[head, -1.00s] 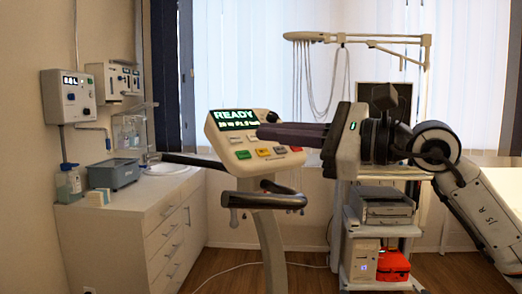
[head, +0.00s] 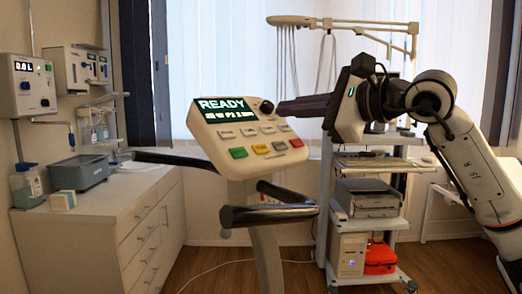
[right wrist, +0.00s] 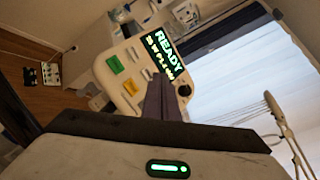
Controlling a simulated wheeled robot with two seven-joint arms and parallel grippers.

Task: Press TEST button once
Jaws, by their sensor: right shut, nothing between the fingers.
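The console (head: 222,140) stands on a post, its lit screen (head: 222,109) reading READY. Its panel has several pale buttons (head: 248,131) with labels too small to read, so I cannot tell which is TEST. Below them sit a green button (head: 238,152), a yellow-orange button (head: 261,149) and a red button (head: 296,143). A black knob (head: 267,107) is beside the screen. My right gripper (head: 283,107) points left, close to the knob in the picture, fingers shut and empty. In the right wrist view its fingers (right wrist: 162,98) hide part of the console (right wrist: 112,85). My left gripper is out of view.
Dark handlebars (head: 270,213) project below the console. A cart (head: 340,200) with devices stands behind my right arm. A white cabinet (head: 80,225) with a grey-blue box (head: 78,175) is at left. Wood floor shows between cabinet and cart.

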